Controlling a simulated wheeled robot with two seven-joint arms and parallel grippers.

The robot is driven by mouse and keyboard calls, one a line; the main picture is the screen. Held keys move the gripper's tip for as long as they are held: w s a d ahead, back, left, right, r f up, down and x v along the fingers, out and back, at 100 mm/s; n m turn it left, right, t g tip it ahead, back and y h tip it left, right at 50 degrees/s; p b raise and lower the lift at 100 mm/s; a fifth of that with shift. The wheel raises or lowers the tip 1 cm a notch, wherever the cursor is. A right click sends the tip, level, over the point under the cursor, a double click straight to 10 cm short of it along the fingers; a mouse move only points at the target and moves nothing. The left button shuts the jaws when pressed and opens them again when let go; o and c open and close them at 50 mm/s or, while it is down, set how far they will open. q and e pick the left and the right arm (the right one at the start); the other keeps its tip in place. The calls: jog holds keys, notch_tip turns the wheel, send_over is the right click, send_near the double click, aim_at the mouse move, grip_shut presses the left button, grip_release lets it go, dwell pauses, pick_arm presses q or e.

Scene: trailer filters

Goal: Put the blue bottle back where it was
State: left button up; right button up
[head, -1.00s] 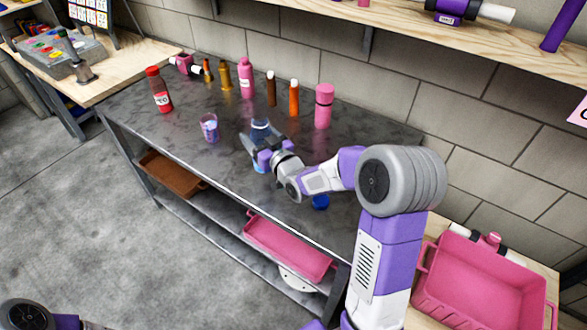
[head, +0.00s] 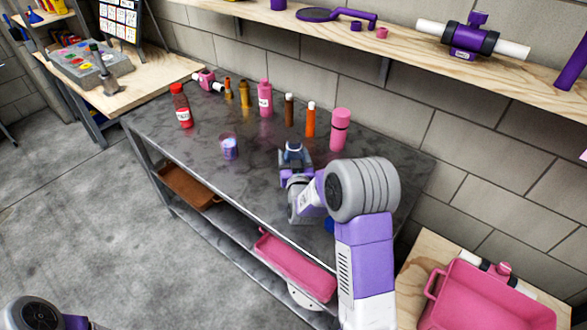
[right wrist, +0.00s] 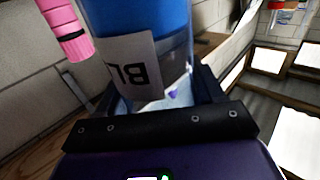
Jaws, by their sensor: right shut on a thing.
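The blue bottle (right wrist: 140,25) fills the upper middle of the right wrist view, with a pale label showing part of its lettering. My right gripper (right wrist: 165,95) is shut around its lower part. In the head view the bottle's dark blue top (head: 293,147) shows in my right gripper (head: 294,162), over the grey table (head: 255,185). Most of the bottle is hidden there, and I cannot tell whether its base touches the table. My left gripper is out of view; only part of my left arm shows at the lower left.
A pink bottle (head: 340,130) stands behind my right gripper. An orange bottle (head: 310,120), brown bottle (head: 289,110), pink bottle (head: 265,98) and red bottle (head: 181,106) stand along the table. A cup (head: 229,146) is left of the gripper. A blue object (head: 329,226) is partly behind my arm.

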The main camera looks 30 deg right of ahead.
notch_tip(320, 180, down, 4)
jog(key=shift+r+b, duration=0.1)
jog(key=shift+b, duration=0.45)
jog(key=shift+r, duration=0.15)
jog(key=shift+f, duration=0.2)
jog(key=o, duration=1.3)
jog(key=shift+c, duration=0.2)
